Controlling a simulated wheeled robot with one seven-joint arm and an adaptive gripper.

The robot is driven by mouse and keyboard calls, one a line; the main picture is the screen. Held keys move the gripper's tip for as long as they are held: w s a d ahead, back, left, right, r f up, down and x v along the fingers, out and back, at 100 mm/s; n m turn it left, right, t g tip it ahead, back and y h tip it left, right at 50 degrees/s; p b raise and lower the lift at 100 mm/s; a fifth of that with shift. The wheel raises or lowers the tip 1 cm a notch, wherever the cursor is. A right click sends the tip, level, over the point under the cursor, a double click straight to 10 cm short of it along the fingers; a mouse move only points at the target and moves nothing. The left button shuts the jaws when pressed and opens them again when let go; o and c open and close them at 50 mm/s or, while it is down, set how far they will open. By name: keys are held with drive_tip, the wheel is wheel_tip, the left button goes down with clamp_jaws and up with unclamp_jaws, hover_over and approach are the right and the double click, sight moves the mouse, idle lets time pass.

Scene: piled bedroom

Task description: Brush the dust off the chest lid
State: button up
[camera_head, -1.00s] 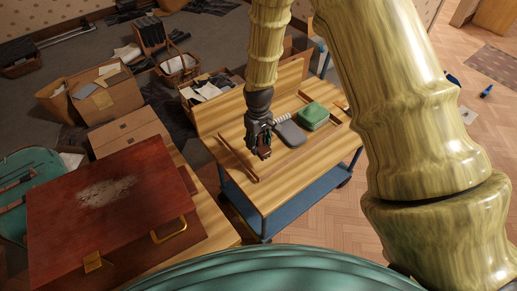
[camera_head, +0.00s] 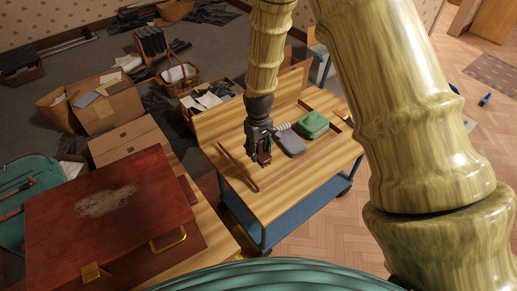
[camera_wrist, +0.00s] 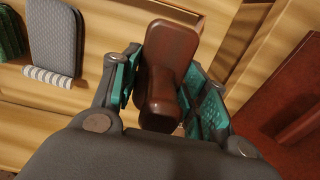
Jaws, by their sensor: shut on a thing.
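The red-brown chest (camera_head: 60,215) is at the lower left in the head view, its lid closed. A pale patch of dust (camera_head: 106,200) lies on the lid. My gripper (camera_head: 264,155) is over the wooden trolley top, to the right of the chest. In the wrist view my gripper (camera_wrist: 160,95) is shut on a brown wooden handled thing (camera_wrist: 171,50), which may be the brush; no bristles show. Part of a red-brown surface, apparently the chest (camera_wrist: 285,115), shows at the right of the wrist view.
The trolley (camera_head: 270,202) also bears a grey pad with a white roll (camera_head: 291,145) and a green folded cloth (camera_head: 313,124). Open cardboard boxes (camera_head: 112,105) and a basket (camera_head: 178,78) stand behind. A wooden surface (camera_head: 208,215) lies between chest and trolley.

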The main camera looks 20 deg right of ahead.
clamp_jaws()
drive_tip(key=shift+r+p, duration=2.3)
drive_tip(key=shift+r, duration=0.75)
